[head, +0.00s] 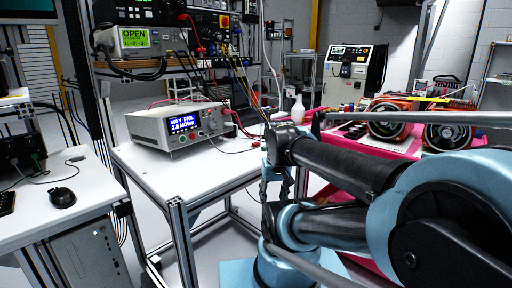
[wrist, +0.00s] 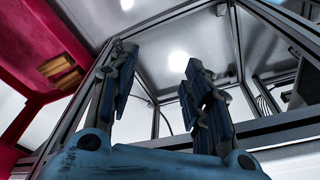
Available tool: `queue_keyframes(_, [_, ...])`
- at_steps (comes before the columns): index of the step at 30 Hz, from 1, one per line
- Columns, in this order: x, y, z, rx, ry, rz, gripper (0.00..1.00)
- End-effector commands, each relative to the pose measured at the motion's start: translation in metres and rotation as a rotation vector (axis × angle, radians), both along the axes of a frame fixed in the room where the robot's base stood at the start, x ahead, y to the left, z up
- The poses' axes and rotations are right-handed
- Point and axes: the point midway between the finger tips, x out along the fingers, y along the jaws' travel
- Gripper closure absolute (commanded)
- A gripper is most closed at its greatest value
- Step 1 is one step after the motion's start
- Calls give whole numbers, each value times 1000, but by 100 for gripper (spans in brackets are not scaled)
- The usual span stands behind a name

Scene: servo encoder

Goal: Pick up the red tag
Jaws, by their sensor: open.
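I cannot pick out the red tag for certain in either view. The pink-red bench (head: 318,183) on the right carries small dark and red items too small to tell apart. My gripper (wrist: 158,65) is open and empty in the wrist view, its two blue-padded fingers apart. In the head view my gripper (head: 277,184) shows as a small light-blue shape beside the white bench, partly hidden by my arm. In the wrist view it points up at the underside of a framed bench, with a pink-red surface (wrist: 30,40) at the left.
A white bench (head: 150,170) holds a tester (head: 178,128) reading FAIL, with cables. A shelf above holds another instrument (head: 140,40). Orange-and-black motors (head: 388,121) stand on the pink-red bench. A desk with a mouse (head: 62,197) is at left. Floor shows between desk and bench.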

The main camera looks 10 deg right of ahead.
Motion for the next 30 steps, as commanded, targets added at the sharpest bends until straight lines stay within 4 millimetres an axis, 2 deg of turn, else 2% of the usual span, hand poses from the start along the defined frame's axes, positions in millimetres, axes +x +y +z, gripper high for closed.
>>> queue_keyframes(9, [74,-1,93,41,46,-238,55])
queue_keyframes(15, [129,0,145,62,77,-406,55])
queue_keyframes(24, [219,2,207,85,121,-660,55])
queue_keyframes(30, [278,2,237,93,147,-823,55])
